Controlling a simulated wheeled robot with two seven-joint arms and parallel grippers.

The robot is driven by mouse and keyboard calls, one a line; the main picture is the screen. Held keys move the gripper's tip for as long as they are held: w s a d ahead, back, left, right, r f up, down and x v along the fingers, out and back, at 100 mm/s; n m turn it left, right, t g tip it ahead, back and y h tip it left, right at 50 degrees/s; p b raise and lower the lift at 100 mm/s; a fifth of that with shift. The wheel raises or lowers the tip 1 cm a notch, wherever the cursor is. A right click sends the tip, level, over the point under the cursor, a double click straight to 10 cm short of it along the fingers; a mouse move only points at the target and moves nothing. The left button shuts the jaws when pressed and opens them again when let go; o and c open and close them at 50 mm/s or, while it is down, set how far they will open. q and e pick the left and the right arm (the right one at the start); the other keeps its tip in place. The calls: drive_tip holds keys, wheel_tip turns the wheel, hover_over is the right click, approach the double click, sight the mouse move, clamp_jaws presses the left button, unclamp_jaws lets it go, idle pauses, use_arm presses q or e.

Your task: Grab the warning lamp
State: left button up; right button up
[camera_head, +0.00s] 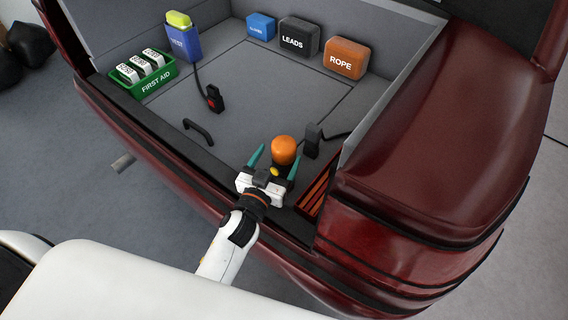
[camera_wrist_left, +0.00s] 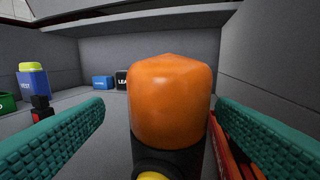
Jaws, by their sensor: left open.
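The warning lamp (camera_head: 284,149) has an orange dome on a dark base with a yellow spot low on its front. It stands upright on the trunk floor near the rear sill. My left gripper (camera_head: 274,163) is open, with its two teal fingers pointing at the lamp. In the left wrist view the lamp (camera_wrist_left: 170,100) fills the middle, between the open fingers (camera_wrist_left: 165,135). I cannot tell whether either finger touches it. The lower base is cut off in that view. My right gripper is not in view.
A dark upright connector (camera_head: 312,140) with a cable stands right of the lamp, and red-orange slats (camera_head: 314,194) lie by the sill. A black handle (camera_head: 199,130) is on the floor to the left. A green first aid box (camera_head: 143,76), rope box (camera_head: 345,58) and leads box (camera_head: 299,38) stand farther back.

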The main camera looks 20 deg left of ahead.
use_arm(q)
drive_tip(key=w, duration=0.2)
drive_tip(key=w+d, duration=0.1)
drive_tip(key=w, duration=0.1)
drive_tip(key=shift+w+f, duration=0.1)
drive_tip(key=shift+w, duration=0.25)
drive_tip(key=c, duration=1.5)
